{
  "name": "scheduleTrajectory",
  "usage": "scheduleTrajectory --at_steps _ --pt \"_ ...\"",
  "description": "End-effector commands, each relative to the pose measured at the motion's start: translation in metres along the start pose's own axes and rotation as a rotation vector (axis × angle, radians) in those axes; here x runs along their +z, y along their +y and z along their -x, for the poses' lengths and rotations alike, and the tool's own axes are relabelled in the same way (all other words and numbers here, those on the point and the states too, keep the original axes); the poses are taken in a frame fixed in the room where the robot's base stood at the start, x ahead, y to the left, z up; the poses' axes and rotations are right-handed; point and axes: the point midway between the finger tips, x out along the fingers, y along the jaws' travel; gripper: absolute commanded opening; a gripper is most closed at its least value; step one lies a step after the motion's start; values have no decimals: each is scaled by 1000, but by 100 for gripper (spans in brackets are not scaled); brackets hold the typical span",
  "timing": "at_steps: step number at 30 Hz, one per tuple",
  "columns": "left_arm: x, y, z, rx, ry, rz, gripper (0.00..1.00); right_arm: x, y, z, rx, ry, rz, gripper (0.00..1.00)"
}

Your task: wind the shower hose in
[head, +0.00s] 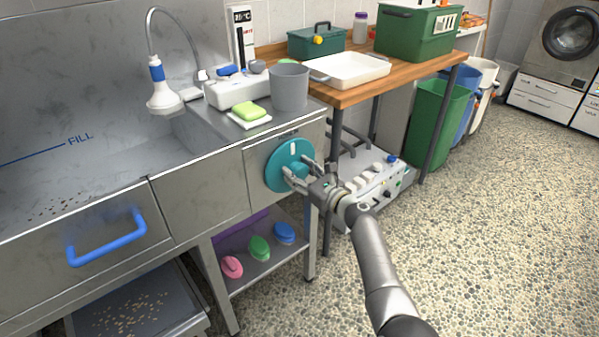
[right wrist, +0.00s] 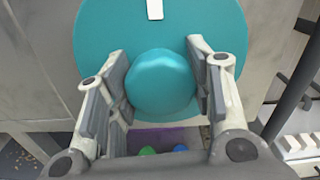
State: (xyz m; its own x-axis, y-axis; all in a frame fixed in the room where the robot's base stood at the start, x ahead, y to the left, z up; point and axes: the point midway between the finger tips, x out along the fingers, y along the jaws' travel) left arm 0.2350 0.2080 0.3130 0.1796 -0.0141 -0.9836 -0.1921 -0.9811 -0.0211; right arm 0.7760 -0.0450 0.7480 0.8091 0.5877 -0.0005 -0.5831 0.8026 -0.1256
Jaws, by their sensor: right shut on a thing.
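A teal round dial (head: 283,158) with a white mark near its top is set in the front of the steel tub unit. Its round centre knob (right wrist: 161,84) sits between the fingers of my right gripper (head: 299,176), which is shut on it. The right gripper also shows in the right wrist view (right wrist: 158,92). The shower hose (head: 150,32) arches in a grey curve over the back of the tub, and its white and blue shower head (head: 163,92) hangs over the basin. My left gripper is out of view.
A grey bucket (head: 289,88), a green sponge (head: 249,111) and a white box (head: 236,90) stand on the tub's ledge. A blue handle (head: 106,238) juts from the tub front. A wooden table (head: 348,92) stands behind, and a control box (head: 372,186) sits right of the dial.

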Motion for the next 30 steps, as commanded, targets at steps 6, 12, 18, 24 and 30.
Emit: scheduleTrajectory --at_steps 6,12,18,24,30 --pt "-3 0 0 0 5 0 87 -1 1 0 1 0 -8 5" --pt "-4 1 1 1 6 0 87 0 1 0 1 0 -6 70" --pt "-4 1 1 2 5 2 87 0 0 0 0 -1 -3 70" --pt "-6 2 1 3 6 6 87 0 0 2 0 -1 -1 70" --pt "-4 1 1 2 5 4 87 -1 -1 17 -2 0 1 70"
